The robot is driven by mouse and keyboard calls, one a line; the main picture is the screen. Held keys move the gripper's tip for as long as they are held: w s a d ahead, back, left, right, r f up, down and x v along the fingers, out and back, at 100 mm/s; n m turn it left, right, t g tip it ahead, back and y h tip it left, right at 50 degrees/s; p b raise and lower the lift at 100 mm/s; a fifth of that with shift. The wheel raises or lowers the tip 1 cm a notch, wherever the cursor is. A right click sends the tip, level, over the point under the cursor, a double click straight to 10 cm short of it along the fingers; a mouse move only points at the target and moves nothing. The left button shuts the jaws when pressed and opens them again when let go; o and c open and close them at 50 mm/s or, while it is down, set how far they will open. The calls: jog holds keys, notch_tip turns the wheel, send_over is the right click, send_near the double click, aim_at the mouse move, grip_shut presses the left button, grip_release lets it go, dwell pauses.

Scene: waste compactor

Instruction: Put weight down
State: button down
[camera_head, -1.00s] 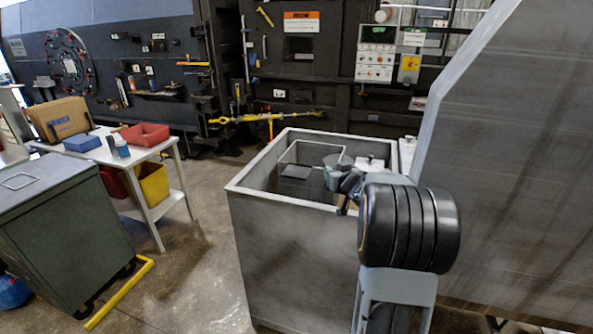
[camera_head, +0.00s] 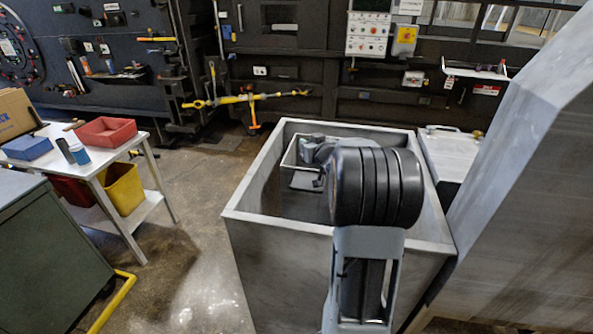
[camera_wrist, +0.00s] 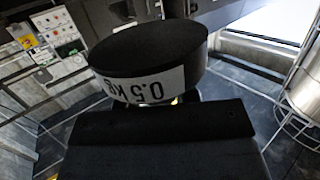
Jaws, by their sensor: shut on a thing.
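The weight (camera_wrist: 150,55) is a short black cylinder with a white band reading "0.5 KG", upside down in the wrist view. My gripper (camera_wrist: 160,122) is shut on it; the dark gripper body hides the fingertips and the lower part of the weight. In the head view my wrist is over the inside of an open grey metal bin (camera_head: 285,265), and my arm hides much of its interior. The weight cannot be made out there. A dark flat plate (camera_head: 304,181) shows inside the bin, below my wrist.
A large slanted grey metal panel (camera_head: 520,190) stands close on the right. A white table (camera_head: 150,165) with a red tray (camera_head: 104,131) and a yellow bin (camera_head: 124,188) is at left. A green cabinet (camera_head: 45,250) stands front left. Bare floor lies between.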

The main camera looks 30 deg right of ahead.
jog(key=shift+w+f, duration=0.2)
jog(key=shift+w, duration=0.1)
jog(key=f, duration=0.4)
jog(key=shift+w, duration=0.35)
jog(key=shift+s+f, duration=0.1)
jog(key=shift+f, duration=2.55)
jog(key=shift+f, duration=0.2)
jog(key=c, duration=0.9)
grip_release()
jog(key=shift+o, duration=0.2)
jog(key=shift+r+p, duration=0.25)
jog(key=shift+p, duration=0.05)
jog(key=b+v, duration=0.2)
jog(key=v, duration=1)
jog(key=shift+f, duration=0.25)
